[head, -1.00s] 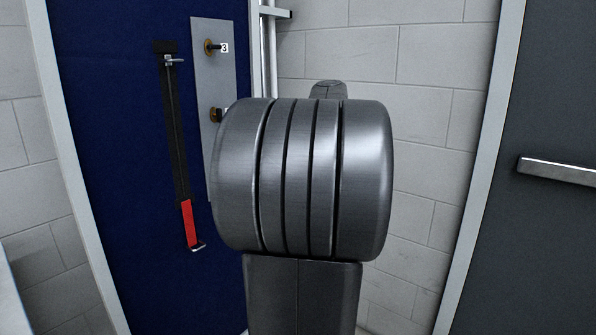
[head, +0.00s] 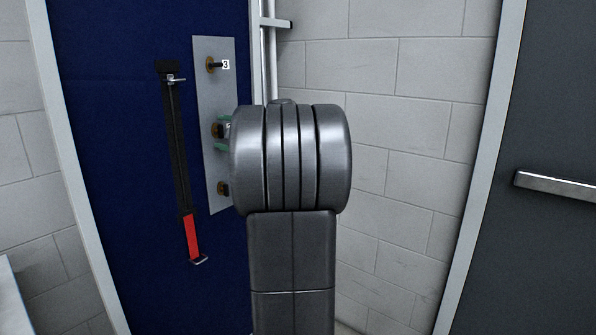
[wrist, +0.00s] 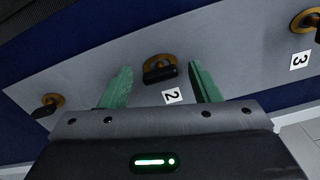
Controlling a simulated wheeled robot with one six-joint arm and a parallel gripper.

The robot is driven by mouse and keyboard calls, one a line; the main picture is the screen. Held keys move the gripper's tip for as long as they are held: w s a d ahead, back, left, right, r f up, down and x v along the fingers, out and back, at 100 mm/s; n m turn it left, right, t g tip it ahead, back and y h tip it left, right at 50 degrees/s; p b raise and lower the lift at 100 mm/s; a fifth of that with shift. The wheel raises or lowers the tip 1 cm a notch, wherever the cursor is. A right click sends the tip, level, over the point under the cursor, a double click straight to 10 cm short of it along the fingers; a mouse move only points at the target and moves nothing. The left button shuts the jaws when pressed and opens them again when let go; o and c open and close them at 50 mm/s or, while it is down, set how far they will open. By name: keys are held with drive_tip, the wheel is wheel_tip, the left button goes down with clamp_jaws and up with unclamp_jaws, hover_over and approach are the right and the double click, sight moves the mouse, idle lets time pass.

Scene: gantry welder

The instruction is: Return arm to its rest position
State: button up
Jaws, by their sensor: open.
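My gripper (wrist: 160,66) is open, with its two green fingers on either side of the middle knob (wrist: 159,70) of a grey panel. The knob is dark on a brass-coloured base, and a tag reading 2 (wrist: 172,96) is beside it. Nothing is held between the fingers; whether they touch the knob cannot be told. In the head view, the green fingers (head: 222,147) show near the middle of the panel (head: 213,92), partly hidden behind my large grey arm joint.
A knob tagged 3 (head: 213,64) is above and a third knob (head: 223,189) below on the panel. A black strap with a red end (head: 191,238) hangs to the left on the blue door (head: 110,120). A grey door with a bar handle (head: 555,185) stands at right.

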drive_tip(key=m+p, duration=0.2)
drive_tip(key=p, duration=0.1)
drive_tip(key=m+p, duration=0.1)
drive_tip(key=p, duration=0.1)
drive_tip(key=shift+r+m, duration=0.25)
drive_tip(key=shift+m, duration=0.15)
drive_tip(key=m+p, duration=0.4)
drive_tip(key=p, duration=0.2)
drive_tip(key=m+p, duration=0.6)
drive_tip(key=p, duration=0.5)
drive_tip(key=shift+f+m+p, duration=0.15)
drive_tip(key=shift+m+p, duration=0.45)
drive_tip(key=shift+f, duration=0.15)
